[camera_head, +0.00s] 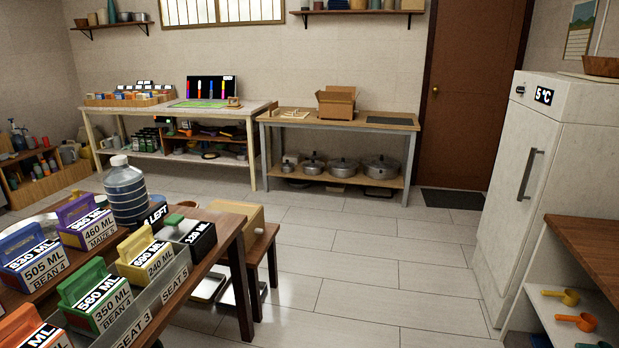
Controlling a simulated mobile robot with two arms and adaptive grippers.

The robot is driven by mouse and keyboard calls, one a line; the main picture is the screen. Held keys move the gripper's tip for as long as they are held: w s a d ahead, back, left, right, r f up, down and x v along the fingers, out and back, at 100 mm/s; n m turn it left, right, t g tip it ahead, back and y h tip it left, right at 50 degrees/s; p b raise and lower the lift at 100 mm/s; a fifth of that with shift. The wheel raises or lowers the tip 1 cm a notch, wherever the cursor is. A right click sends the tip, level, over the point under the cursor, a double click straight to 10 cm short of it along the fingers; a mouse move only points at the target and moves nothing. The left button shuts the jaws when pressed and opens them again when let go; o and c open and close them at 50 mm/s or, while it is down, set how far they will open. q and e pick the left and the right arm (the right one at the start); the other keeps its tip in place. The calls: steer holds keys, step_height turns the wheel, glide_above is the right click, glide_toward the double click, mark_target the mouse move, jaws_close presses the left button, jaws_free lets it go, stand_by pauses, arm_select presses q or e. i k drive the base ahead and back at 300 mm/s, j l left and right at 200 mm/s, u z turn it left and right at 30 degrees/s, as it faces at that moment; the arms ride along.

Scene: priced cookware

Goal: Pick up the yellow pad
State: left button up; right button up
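I cannot make out a yellow pad for sure in this view. A yellow labelled container (143,246) stands on the near table at lower left, among similar coloured ones. Neither of my grippers shows in the head view.
The near wooden table (225,252) fills the lower left, with a large bottle (125,190) on it. Two work tables stand at the back wall, one with a cardboard box (337,103). A white fridge (530,180) stands at right. The tiled floor (380,265) between is clear.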

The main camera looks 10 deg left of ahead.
mark_target(75, 192)
steer(key=i+l+u, duration=0.1)
steer(key=i+u, duration=0.3)
steer(key=i+l+u, duration=0.2)
steer(key=i+u, duration=0.15)
steer(key=i, duration=0.2)
steer(key=i+l+u, duration=0.65)
steer(key=u, duration=0.2)
steer(key=i+l+u, duration=0.6)
steer(key=l+u, duration=0.35)
steer(key=i+l+u, duration=0.15)
steer(key=l+u, duration=0.3)
